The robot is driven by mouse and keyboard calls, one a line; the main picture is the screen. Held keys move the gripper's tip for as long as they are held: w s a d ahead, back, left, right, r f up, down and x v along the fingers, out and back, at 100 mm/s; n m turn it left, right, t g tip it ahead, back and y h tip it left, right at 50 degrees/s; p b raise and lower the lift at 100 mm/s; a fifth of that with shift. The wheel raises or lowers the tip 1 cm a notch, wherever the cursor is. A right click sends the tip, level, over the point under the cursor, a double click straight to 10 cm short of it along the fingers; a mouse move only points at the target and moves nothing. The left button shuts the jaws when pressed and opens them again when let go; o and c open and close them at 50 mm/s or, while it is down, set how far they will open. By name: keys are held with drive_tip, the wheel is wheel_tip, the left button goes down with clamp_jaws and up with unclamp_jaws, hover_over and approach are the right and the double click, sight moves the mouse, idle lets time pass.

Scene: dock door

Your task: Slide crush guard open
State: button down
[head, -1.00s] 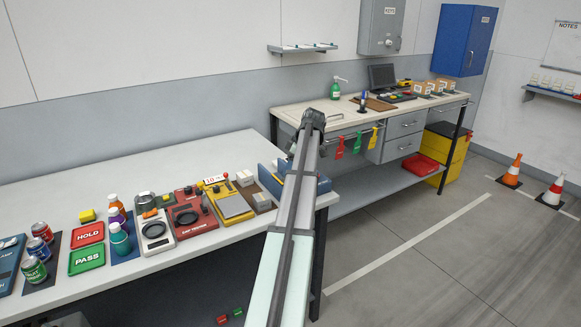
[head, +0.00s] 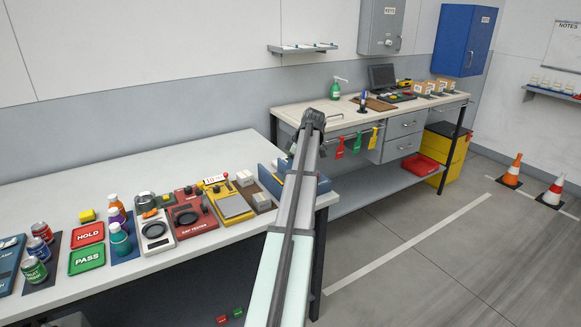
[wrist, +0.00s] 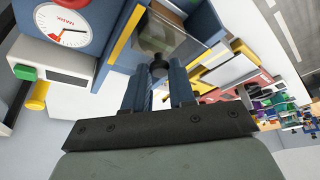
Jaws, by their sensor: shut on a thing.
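In the wrist view my gripper (wrist: 158,78) has its two blue fingers on either side of a dark round knob (wrist: 158,67) and is shut on it. The knob is at the edge of a clear panel, which looks like the crush guard (wrist: 186,45). A blue machine body with a yellow strip (wrist: 123,36) stands beside the panel. In the head view my arm covers the gripper and most of the blue machine (head: 268,176) at the right end of the white bench. How far open the guard is, I cannot tell.
Left of the blue machine on the white bench (head: 120,172) stand a yellow device (head: 235,206), a red tester (head: 195,220) and several cans and bottles. A round dial (wrist: 68,28) and a green button (wrist: 25,72) are close by in the wrist view. The bench's back is clear.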

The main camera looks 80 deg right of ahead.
drive_tip(key=w+d, duration=0.7)
drive_tip(key=shift+w+d, duration=0.3)
drive_tip(key=c, duration=1.2)
unclamp_jaws()
drive_tip(key=shift+w, duration=0.1)
drive_tip(key=shift+o, duration=1.3)
drive_tip(key=v, duration=1.3)
drive_tip(key=shift+s+r, duration=0.3)
